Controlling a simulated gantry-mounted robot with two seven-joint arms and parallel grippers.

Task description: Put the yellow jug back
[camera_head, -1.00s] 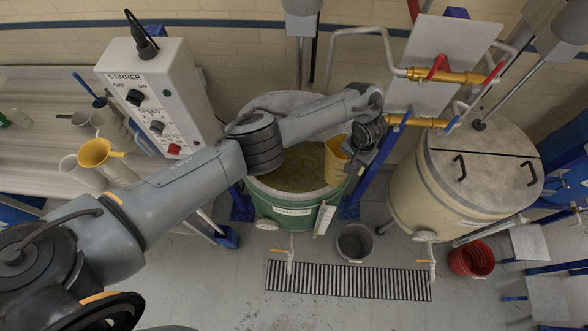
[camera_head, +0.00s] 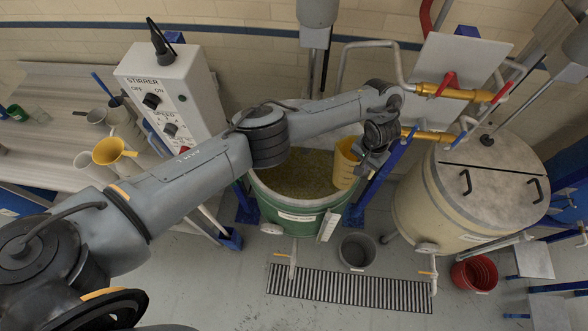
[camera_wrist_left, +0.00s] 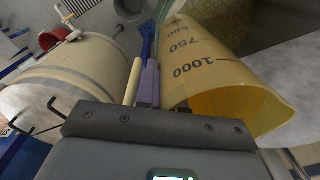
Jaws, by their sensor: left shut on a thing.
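The yellow jug (camera_head: 345,163) is upright at the right rim of the green tank (camera_head: 290,218), over its opening. My left gripper (camera_head: 372,160) is shut on the jug at its right side. In the left wrist view the jug (camera_wrist_left: 215,65) fills the right half, with its 500, 750 and 1000 marks showing, and the fingers (camera_wrist_left: 147,85) are at its side. The jug's inside is only partly seen, and I cannot tell whether it holds liquid. My right gripper is not in view.
A bench (camera_head: 50,150) at the left holds a yellow funnel (camera_head: 110,152) and pale jugs. The stirrer box (camera_head: 165,90) stands between bench and tank. A lidded cream tank (camera_head: 450,205) and pipes with valves are at the right. A grey bucket (camera_head: 357,250) and red bucket (camera_head: 474,273) stand on the floor.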

